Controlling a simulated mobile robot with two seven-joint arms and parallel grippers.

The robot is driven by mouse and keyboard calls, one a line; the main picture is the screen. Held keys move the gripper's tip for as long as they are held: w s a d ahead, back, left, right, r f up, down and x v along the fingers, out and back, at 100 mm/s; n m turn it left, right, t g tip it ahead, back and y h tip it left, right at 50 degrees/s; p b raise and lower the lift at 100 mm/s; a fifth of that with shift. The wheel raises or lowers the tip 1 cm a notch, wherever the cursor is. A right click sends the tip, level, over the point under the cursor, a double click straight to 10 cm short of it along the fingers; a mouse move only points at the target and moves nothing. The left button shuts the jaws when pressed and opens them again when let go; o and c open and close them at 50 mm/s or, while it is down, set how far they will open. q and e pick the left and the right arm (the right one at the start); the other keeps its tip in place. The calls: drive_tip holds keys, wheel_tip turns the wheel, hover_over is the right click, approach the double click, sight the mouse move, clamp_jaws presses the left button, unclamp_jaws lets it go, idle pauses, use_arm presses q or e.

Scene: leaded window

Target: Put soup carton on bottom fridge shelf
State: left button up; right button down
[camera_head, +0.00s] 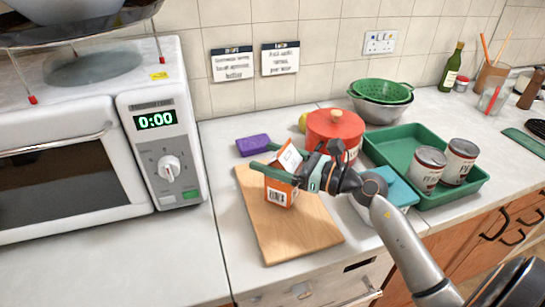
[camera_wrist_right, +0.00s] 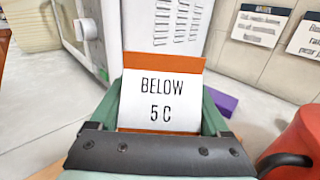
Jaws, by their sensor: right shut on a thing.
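The soup carton (camera_head: 281,192) is orange and white with a slanted top and a barcode label, over the wooden board. My right gripper (camera_head: 277,171) comes from the right and is shut on its upper part, one green finger on each side. I cannot tell whether the carton's base touches the board. In the right wrist view the carton (camera_wrist_right: 161,98) stands between the green fingers, showing a white "BELOW 5 C" panel with orange edges. My left gripper is not in view. No fridge or fridge shelf shows.
The wooden board (camera_head: 295,237) lies on the white counter. A microwave (camera_head: 165,130) stands left, a purple sponge (camera_head: 252,145) behind. A red pot (camera_head: 335,125) and a green tray (camera_head: 395,146) with two cans stand right. The counter's front left is clear.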

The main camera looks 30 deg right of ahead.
drive_tip(key=shift+s+a+r, duration=0.1)
drive_tip(key=shift+r, duration=0.1)
drive_tip(key=shift+f, duration=0.2)
drive_tip(key=shift+c, duration=1.3)
unclamp_jaws()
drive_tip(key=shift+f, duration=0.1)
drive_tip(key=shift+o, duration=1.3)
